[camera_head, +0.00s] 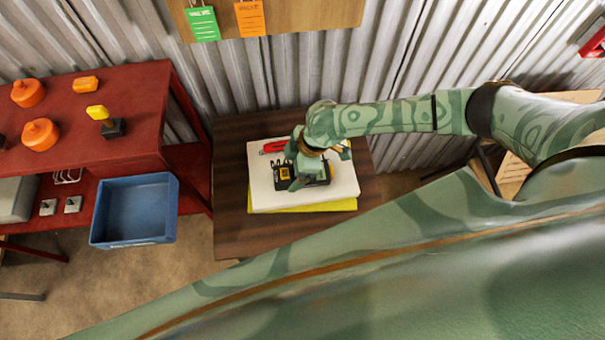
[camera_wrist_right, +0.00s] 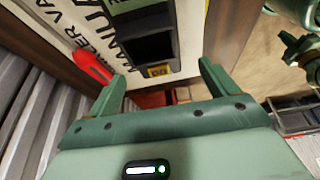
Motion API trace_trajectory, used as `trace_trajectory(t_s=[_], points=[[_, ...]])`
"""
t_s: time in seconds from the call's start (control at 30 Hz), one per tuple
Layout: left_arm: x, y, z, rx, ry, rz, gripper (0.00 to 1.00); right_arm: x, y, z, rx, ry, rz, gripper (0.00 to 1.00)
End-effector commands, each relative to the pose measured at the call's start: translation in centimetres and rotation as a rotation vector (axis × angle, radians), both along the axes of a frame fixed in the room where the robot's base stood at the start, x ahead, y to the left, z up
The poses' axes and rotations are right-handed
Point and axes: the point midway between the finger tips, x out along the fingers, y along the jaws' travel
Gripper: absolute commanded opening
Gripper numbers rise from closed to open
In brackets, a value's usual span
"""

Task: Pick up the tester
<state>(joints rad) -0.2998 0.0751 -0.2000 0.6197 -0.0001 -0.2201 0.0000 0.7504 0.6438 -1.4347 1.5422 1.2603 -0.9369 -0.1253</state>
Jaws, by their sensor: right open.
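The tester is a black device with a yellow patch; it lies on a white manual (camera_head: 345,185) in the head view, partly covered by my right gripper. The tester (camera_head: 283,174) also shows in the wrist view (camera_wrist_right: 150,48), with its dark face between and just beyond the finger tips. My right gripper (camera_head: 305,183) is open over the tester. In the wrist view my right gripper (camera_wrist_right: 162,75) has one finger on either side of the tester's near end; whether they touch it I cannot tell.
A red object (camera_head: 274,147) lies on the manual beside the tester. A yellow item (camera_head: 300,208) is under the manual on the brown table (camera_head: 235,215). A red shelf (camera_head: 150,100) with orange caps and a blue bin (camera_head: 135,210) stand left. A corrugated wall is behind.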

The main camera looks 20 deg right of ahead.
Motion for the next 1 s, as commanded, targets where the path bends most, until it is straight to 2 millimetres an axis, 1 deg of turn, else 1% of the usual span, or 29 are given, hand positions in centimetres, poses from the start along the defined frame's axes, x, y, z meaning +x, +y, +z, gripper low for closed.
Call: trace_trajectory(t_s=[0.03,0.1,0.2,0.3,0.5,0.53,0.57,0.6,0.67,0.7,0.73,0.77,0.8,1.0], points=[[-0.1,0.0,-0.7,0.000,0.003,0.000,0.00,0.1,0.3,-1.2,0.001,0.002,0.001,0.85],[-0.3,0.0,-1.2,0.000,0.006,0.000,0.00,0.4,0.7,-2.4,0.001,0.002,0.001,0.85],[-0.4,0.2,-1.7,0.002,0.009,-0.001,0.00,0.6,1.2,-3.6,0.001,0.002,0.001,0.85],[-0.4,0.3,-1.8,0.004,0.009,-0.002,0.00,0.7,1.4,-4.1,0.000,0.001,0.001,0.85],[-0.4,0.4,-1.7,0.005,0.009,-0.002,0.00,0.7,1.4,-4.1,0.000,0.001,0.001,0.85],[-0.4,0.4,-1.7,0.005,0.009,-0.003,0.00,0.7,1.4,-4.0,0.000,0.001,0.001,0.80],[-0.4,0.4,-1.7,0.005,0.009,-0.002,0.00,0.7,1.4,-4.0,0.000,0.001,0.001,0.72],[-0.4,0.4,-1.7,0.005,0.009,-0.003,0.00,0.7,1.4,-4.0,0.000,0.001,0.000,0.60],[-0.4,0.4,-1.7,0.005,0.009,-0.003,0.00,0.7,1.4,-4.0,0.000,0.001,0.000,0.44],[-0.4,0.4,-1.7,0.005,0.009,-0.003,0.00,0.7,1.4,-4.0,0.000,0.001,0.000,0.33],[-0.4,0.4,-1.7,0.005,0.009,-0.002,0.00,0.7,1.4,-4.0,0.000,0.001,0.000,0.29],[-0.4,0.4,-1.7,0.005,0.009,-0.002,0.00,0.7,1.4,-4.0,0.001,0.000,0.000,0.29],[-0.4,0.4,-1.7,0.005,0.009,-0.003,0.00,0.7,1.4,-4.0,0.001,0.000,0.000,0.24],[-0.3,0.4,-1.6,0.005,0.008,-0.002,0.00,0.7,1.4,-3.9,0.001,0.000,0.000,0.24]])
